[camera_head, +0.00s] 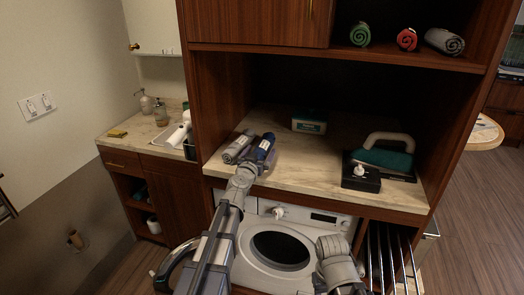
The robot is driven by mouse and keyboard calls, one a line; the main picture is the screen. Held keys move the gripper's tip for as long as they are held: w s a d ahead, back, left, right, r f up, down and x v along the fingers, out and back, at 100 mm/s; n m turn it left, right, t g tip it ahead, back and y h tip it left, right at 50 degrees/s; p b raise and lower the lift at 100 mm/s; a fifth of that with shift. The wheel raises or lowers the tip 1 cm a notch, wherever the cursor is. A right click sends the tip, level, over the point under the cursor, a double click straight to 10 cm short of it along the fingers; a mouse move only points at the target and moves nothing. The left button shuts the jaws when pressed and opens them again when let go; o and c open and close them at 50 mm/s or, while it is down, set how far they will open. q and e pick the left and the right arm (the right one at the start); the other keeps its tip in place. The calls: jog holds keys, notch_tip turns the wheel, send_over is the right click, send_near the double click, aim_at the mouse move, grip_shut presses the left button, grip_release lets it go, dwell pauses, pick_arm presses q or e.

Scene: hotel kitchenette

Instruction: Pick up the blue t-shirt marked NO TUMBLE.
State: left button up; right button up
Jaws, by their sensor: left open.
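A dark blue rolled bundle (265,147) with a small pale mark lies on the marble-look counter (315,170), near its left front. The mark is too small to read. A grey roll (237,147) lies beside it on the left. My left gripper (249,160) is open at the near ends of the two rolls, low over the counter. Its fingers are hard to make out, and I cannot tell whether they touch the blue bundle. Part of my right arm shows low in front of the washer; its gripper is not visible.
An iron (384,153) stands on the right of the counter, behind a black box (360,178). A teal and white box (309,122) stands at the back. Green, red and grey rolls lie on the shelf above (340,56). A washer (280,248) is below.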

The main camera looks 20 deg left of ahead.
aim_at(260, 147)
pick_arm(q)
jog(key=shift+w, duration=0.1)
jog(key=shift+c, duration=0.2)
jog(key=c, duration=1.4)
jog(key=shift+c, duration=0.2)
notch_tip(260, 147, up, 10)
jog(key=p, duration=1)
